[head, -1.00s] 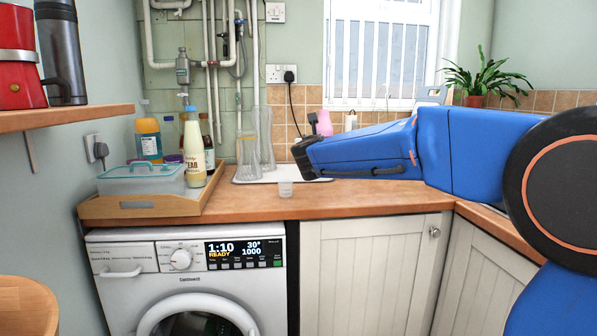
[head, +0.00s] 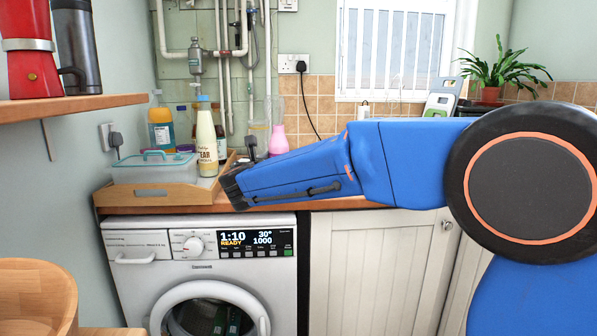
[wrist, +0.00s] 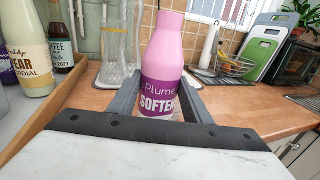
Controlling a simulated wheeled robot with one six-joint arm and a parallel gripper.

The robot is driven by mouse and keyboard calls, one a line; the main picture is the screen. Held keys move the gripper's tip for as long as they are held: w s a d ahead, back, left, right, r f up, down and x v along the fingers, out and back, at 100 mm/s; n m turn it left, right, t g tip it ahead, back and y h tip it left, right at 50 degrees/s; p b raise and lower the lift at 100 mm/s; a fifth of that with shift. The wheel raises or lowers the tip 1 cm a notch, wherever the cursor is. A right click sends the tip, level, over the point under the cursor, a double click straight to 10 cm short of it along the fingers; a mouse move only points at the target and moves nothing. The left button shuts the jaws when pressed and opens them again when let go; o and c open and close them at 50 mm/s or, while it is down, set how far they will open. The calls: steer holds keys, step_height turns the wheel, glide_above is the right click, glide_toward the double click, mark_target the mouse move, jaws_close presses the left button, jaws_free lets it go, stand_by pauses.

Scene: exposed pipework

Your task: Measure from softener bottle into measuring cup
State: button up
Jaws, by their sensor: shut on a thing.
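The pink softener bottle (wrist: 163,60) with a purple label stands upright between the two fingers of my gripper (wrist: 157,100) in the wrist view. The gripper is shut on it. Its top also shows above my arm in the head view (head: 277,128); my arm hides the rest. The bottle's base is hidden in the wrist view, so I cannot tell whether it touches the worktop. The measuring cup cannot be made out now; my arm covers that part of the worktop in the head view.
A wooden tray (head: 150,197) at left holds a lidded plastic box (head: 153,172), a cream cordial bottle (head: 206,142) and other bottles. Clear glass vessels (wrist: 112,45) stand behind the softener bottle. The worktop (wrist: 237,112) to its right is clear. A dish rack with boards stands farther right.

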steer(key=shift+w+a+f, duration=0.15)
steer(key=shift+a+f, duration=0.15)
steer(key=shift+a, duration=0.35)
steer(key=shift+d+r+m+g, duration=0.1)
steer(key=shift+r+m+g, duration=0.1)
steer(key=shift+m+g, duration=0.1)
steer(key=shift+r+m+g+y, duration=0.2)
steer(key=shift+m+g+y, duration=0.1)
steer(key=shift+g, duration=0.1)
steer(key=m+g+y, duration=0.1)
steer(key=g, duration=0.1)
steer(key=w+d+m+g+y, duration=0.1)
steer(key=shift+d+m+g, duration=0.15)
steer(key=shift+m+g, duration=0.15)
steer(key=shift+g, duration=0.1)
steer(key=g+y, duration=0.1)
steer(key=f+m+y, duration=0.1)
steer(key=g+y, duration=0.1)
steer(key=shift+s+a+f+m+g, duration=0.3)
steer(key=shift+a+f, duration=0.1)
steer(key=shift+s+a+f+m+g+y+p, duration=0.1)
steer(key=shift+f+m+g+y+p, duration=0.25)
steer(key=shift+f+g+y, duration=0.4)
steer(key=shift+m+g+y, duration=0.35)
steer(key=shift+y, duration=0.2)
